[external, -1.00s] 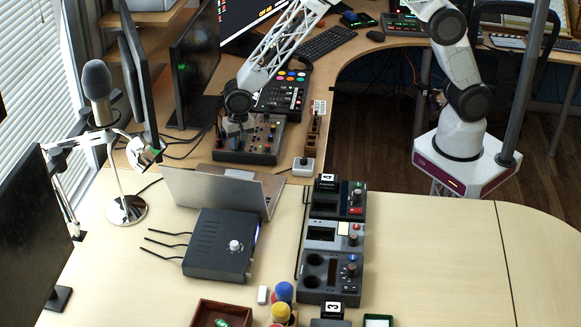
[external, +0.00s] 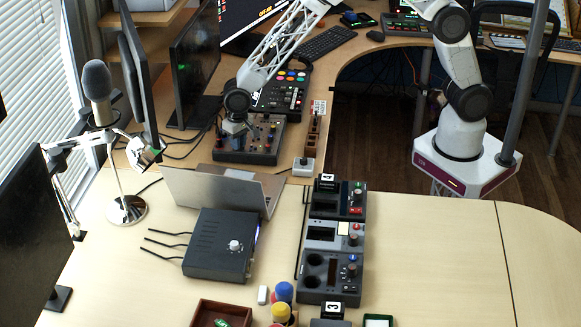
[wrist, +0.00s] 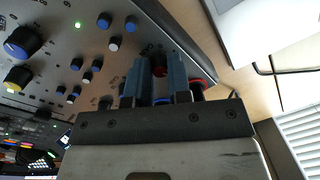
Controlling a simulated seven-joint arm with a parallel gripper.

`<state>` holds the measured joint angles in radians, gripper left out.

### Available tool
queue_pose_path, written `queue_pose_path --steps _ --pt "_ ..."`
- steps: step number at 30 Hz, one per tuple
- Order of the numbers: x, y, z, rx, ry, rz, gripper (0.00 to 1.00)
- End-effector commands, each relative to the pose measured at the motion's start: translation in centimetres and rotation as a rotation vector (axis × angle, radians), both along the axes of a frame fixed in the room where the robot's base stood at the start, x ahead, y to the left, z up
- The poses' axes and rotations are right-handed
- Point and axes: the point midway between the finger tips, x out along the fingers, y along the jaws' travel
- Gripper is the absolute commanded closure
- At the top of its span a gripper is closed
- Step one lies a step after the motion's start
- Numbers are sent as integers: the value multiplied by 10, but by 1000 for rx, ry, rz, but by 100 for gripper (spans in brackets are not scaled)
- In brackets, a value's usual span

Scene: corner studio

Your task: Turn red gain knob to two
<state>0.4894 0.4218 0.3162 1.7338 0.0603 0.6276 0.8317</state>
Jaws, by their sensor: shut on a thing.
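The grey mixer panel (external: 258,150) lies on the desk below my arm, and its knobs fill the left of the wrist view. My gripper (external: 234,126) points down at the panel's left part. Another red-ringed knob (wrist: 196,86) sits just right of the fingers. The printed scale around the held knob is mostly hidden, so I cannot read its setting.
Small dark and blue knobs (wrist: 104,21) stand close to the fingers. A larger blue knob (wrist: 22,43) and a yellow one (wrist: 18,77) are farther left. An open laptop (external: 225,190) stands in front of the panel. A control deck (external: 285,93) lies behind it.

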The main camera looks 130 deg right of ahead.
Motion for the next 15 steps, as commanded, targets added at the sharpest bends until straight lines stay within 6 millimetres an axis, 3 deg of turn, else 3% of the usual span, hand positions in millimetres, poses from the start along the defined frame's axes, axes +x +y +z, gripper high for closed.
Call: queue_pose_path --steps 15 --pt "1 -1 1 0 -1 489 100"
